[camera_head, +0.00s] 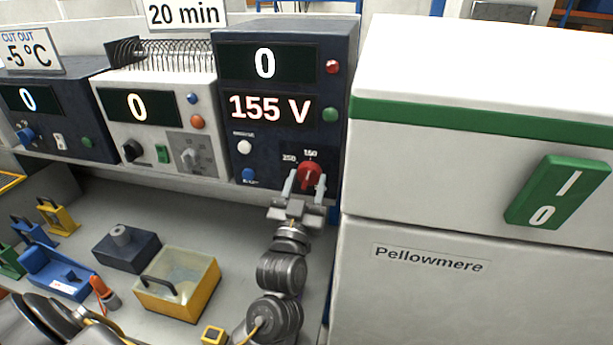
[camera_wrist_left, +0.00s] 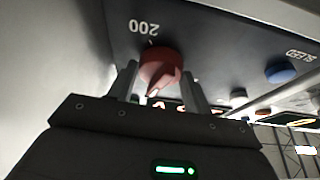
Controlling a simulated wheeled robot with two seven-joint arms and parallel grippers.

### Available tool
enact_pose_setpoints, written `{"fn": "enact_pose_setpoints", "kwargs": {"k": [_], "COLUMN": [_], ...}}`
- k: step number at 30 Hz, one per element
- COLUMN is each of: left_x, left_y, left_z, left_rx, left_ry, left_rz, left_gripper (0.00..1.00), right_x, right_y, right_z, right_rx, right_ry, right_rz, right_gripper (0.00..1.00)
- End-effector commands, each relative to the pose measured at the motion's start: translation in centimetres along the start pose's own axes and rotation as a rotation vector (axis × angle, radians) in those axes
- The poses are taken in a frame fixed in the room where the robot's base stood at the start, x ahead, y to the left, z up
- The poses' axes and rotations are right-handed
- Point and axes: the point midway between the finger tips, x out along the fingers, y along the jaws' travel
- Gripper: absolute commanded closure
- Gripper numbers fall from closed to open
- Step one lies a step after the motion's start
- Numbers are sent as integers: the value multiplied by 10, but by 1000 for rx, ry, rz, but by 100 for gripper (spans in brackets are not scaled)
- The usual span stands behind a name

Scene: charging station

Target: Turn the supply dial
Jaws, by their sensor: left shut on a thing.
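The supply dial (camera_head: 310,172) is a red knob low on the right front of the tall dark-blue supply unit (camera_head: 228,120). A number is printed above it and another to its left. The unit's upper display reads 0 and its lower display (camera_head: 269,109) reads 155 V. My left gripper (camera_head: 304,183) is at the dial, one finger on each side, shut on it. In the left wrist view the dial (camera_wrist_left: 160,66) sits between the fingers, its pale pointer mark toward the gripper, beside an upside-down 200. My right gripper is not in view.
A white cabinet (camera_head: 450,85) with a green switch (camera_head: 560,192) stands close on the right. Two other units, one white (camera_head: 160,105), stand to the left. Below, the grey bench holds a yellow box (camera_head: 178,285), a dark block (camera_head: 127,248) and padlock-like items.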

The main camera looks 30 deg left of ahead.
Motion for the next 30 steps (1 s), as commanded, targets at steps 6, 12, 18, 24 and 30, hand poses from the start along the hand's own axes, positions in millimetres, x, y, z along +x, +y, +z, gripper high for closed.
{"fn": "enact_pose_setpoints", "kwargs": {"k": [6,12,18,24,30], "left_x": [1,1,0,0,0], "left_y": [-2,-2,-2,-2,-2], "left_z": [-3,-2,0,0,0], "left_rx": [126,201,234,238,238], "left_ry": [-2,-2,-2,-1,-1], "left_rz": [53,84,98,100,99], "left_gripper": [73,73,73,73,49], "right_x": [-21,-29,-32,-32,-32], "right_y": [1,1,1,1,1], "right_z": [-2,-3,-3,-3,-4], "right_rx": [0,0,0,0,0], "right_ry": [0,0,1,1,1], "right_rz": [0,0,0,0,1], "right_gripper": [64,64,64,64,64]}}
